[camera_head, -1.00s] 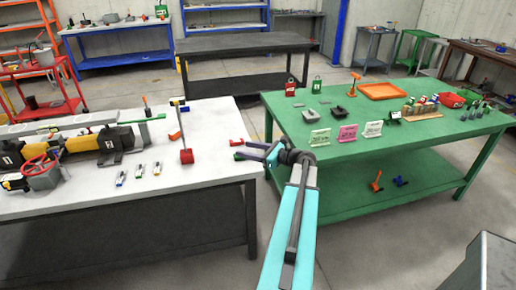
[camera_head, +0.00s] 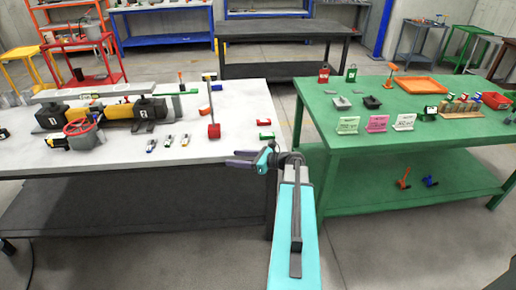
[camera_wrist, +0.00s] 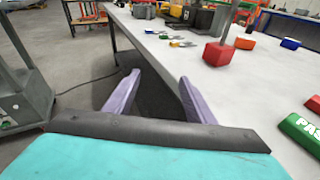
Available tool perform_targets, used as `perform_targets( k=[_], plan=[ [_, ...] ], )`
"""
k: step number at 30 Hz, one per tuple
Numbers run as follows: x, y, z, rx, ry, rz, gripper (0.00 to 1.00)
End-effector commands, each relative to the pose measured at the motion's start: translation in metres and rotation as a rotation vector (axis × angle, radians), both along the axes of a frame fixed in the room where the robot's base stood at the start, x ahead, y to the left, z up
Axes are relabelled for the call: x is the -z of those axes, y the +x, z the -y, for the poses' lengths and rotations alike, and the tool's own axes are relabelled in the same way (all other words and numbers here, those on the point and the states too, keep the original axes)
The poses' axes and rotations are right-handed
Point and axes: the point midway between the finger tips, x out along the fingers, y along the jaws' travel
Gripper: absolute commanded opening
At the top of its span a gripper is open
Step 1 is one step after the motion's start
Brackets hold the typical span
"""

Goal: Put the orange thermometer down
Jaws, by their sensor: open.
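My gripper (camera_head: 235,158) is at the right front edge of the white table. In the wrist view its two lavender fingers (camera_wrist: 160,78) are spread apart with nothing between them. I cannot single out an orange thermometer for sure. One upright orange item (camera_head: 393,69) stands at the back of the green table, left of an orange tray. Another orange item (camera_head: 404,178) is on that table's lower shelf, beside a blue one. A small orange piece (camera_wrist: 244,42) lies on the white table in the wrist view, behind the red block.
The white table (camera_head: 230,115) holds a red block with a post (camera_head: 214,130), a yellow and black machine (camera_head: 100,115) and several small items. The green table (camera_head: 350,150) holds three sign cards and the orange tray (camera_head: 420,86). A floor gap separates the tables.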

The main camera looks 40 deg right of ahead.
Motion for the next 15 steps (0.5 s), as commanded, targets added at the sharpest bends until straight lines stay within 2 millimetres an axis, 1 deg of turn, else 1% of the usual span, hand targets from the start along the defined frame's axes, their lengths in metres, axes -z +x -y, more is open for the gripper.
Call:
perform_targets(
  k=[1,5,6,11,12,14,15],
  plan=[
    [0.015,0.008,-0.021,-0.033,0.001,-0.013,0.50],
    [0.047,0.022,-0.070,-0.114,-0.006,-0.053,0.50],
    [0.058,0.025,-0.086,-0.140,-0.011,-0.066,0.50],
    [0.100,0.031,-0.150,-0.249,-0.036,-0.118,0.50],
    [0.111,0.031,-0.165,-0.278,-0.046,-0.132,0.50],
    [0.128,0.030,-0.190,-0.323,-0.061,-0.152,0.50],
    [0.139,0.029,-0.206,-0.354,-0.073,-0.165,0.50]
  ],
)
